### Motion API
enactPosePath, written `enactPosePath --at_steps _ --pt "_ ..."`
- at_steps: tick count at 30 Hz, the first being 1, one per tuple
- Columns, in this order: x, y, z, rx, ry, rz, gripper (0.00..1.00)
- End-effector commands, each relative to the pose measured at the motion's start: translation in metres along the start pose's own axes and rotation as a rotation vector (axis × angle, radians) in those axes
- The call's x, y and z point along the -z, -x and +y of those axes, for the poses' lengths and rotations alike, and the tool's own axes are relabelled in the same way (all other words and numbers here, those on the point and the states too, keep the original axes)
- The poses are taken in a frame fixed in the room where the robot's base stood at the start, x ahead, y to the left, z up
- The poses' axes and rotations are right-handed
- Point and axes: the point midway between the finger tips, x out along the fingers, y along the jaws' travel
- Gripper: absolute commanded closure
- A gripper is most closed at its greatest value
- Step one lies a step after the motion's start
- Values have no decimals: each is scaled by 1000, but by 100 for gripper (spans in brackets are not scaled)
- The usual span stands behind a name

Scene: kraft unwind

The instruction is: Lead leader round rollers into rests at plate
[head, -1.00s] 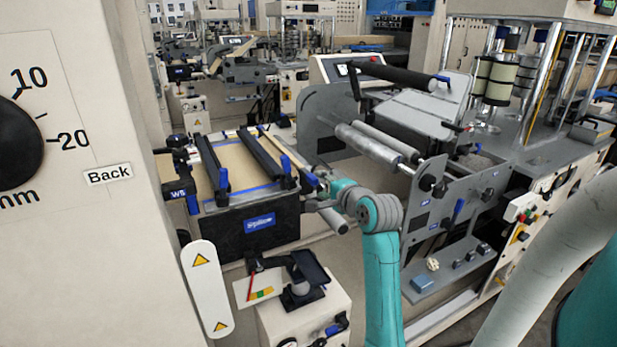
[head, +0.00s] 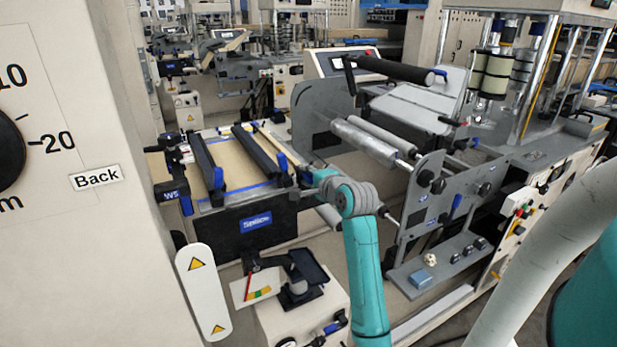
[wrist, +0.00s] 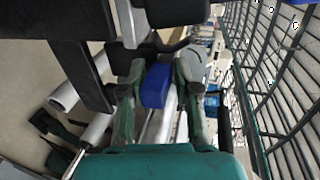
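The splice table (head: 243,225) carries tan kraft-coloured sheet (head: 232,160) with blue tape and two dark bars (head: 252,150) with blue end handles. I cannot tell where the leader's free end is. Grey rollers (head: 366,141) sit between the side plates (head: 424,190) of the grey stand, to the right of the table. My gripper (head: 305,177) is at the table's right end, beside the right bar's blue handle, partly hidden by my wrist. In the wrist view a blue block (wrist: 156,86) lies between my gripper's fingertips (wrist: 158,82); whether they press on it is unclear.
A beige cabinet with a dial (head: 60,200) fills the left. A low beige box (head: 303,308) with a black device stands in front of the table. A grey shelf (head: 437,266) with small parts juts out at lower right. A dark roller (head: 395,70) lies above the stand.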

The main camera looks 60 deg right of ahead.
Motion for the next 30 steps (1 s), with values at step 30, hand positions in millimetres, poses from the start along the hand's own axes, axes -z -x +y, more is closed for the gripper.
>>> enactPosePath --at_steps 30 --pt "0 11 -46 -7 -2 0 100"
